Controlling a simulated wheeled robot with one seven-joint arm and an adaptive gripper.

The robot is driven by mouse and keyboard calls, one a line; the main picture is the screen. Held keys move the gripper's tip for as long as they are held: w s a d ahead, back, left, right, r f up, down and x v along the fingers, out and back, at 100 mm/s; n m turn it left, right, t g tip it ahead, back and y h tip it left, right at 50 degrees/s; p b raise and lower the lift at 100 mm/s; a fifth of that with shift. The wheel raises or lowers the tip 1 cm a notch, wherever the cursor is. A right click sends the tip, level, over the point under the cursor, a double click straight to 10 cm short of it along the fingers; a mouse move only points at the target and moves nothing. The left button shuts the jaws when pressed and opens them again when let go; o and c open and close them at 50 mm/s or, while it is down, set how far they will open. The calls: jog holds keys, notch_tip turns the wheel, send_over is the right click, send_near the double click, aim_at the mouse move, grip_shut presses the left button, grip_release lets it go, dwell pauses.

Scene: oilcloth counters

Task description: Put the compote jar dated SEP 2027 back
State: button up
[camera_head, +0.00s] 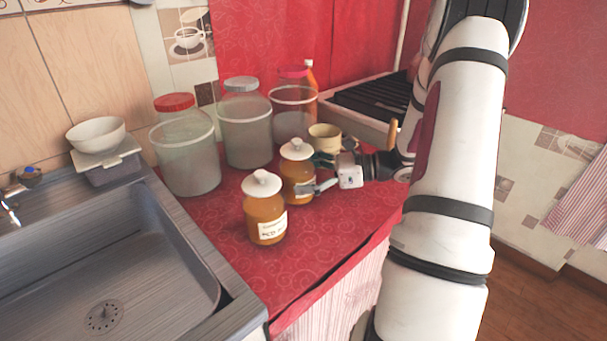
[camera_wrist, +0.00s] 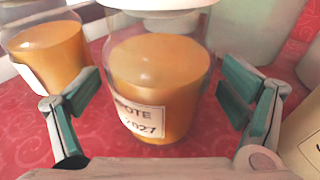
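Two glass jars with orange-brown contents and white knobbed lids stand upright on the red counter. The rear jar (camera_head: 297,177) is centred in the wrist view (camera_wrist: 155,80); its label reads "…POTE" and "…2027", with the month not legible. The front jar (camera_head: 265,215) stands at the left of the wrist view (camera_wrist: 45,50); its label is too small to read in the head view. My gripper (camera_head: 322,185) is open, at the right side of the rear jar. In the wrist view its fingers (camera_wrist: 158,88) flank that jar, with gaps showing on both sides.
Three large clear containers (camera_head: 187,155) stand along the back wall. A cream cup-like container (camera_head: 325,135) is close behind my gripper. The sink (camera_head: 110,270) is at left, and a black rack (camera_head: 370,98) is at back right. The red counter (camera_head: 305,245) is clear in front.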

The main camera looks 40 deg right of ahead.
jog(key=shift+r, duration=0.1)
jog(key=shift+s+d+r, duration=0.1)
jog(key=shift+s+d, duration=0.1)
jog(key=p+v, duration=0.1)
jog(key=v, duration=1)
jog(key=shift+s+d+p, duration=0.1)
jog(key=shift+s+p, duration=0.1)
jog(key=shift+p, duration=0.2)
